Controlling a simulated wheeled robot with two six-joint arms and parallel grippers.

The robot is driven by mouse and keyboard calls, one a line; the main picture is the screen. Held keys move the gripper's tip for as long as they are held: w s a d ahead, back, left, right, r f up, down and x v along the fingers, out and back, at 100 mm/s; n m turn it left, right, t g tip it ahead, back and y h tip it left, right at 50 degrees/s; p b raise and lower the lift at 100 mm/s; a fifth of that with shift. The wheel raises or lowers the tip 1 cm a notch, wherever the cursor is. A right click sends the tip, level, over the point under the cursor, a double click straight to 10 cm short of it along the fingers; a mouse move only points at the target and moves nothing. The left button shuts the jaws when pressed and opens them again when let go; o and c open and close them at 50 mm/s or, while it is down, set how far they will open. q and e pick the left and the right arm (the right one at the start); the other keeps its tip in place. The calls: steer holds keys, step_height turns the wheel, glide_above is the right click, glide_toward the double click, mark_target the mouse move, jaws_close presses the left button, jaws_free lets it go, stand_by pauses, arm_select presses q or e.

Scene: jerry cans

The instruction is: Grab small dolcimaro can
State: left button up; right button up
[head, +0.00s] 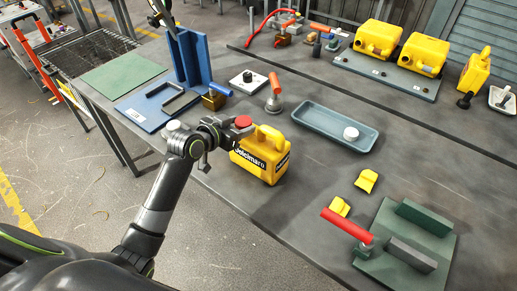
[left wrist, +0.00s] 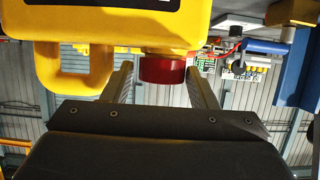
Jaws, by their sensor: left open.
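The small yellow Dolcimaro can (head: 266,163) stands upright on the grey workbench, its black label facing the front edge. It has a handle on top and a red cap (head: 243,121). My left gripper (head: 236,127) is at the cap, at the can's left top. In the left wrist view the can (left wrist: 110,22) appears upside down, with the red cap (left wrist: 163,70) between the two open fingers of my left gripper (left wrist: 160,78). My right gripper is not in view.
A blue-grey tray (head: 308,133) with a white round piece lies right of the can. A red-handled clamp (head: 274,95) and blue bracket (head: 190,57) are behind. A green fixture (head: 398,262) is at front right.

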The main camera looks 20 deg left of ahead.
arm_select(q)
steer(key=shift+x, duration=0.9)
steer(key=c, duration=1)
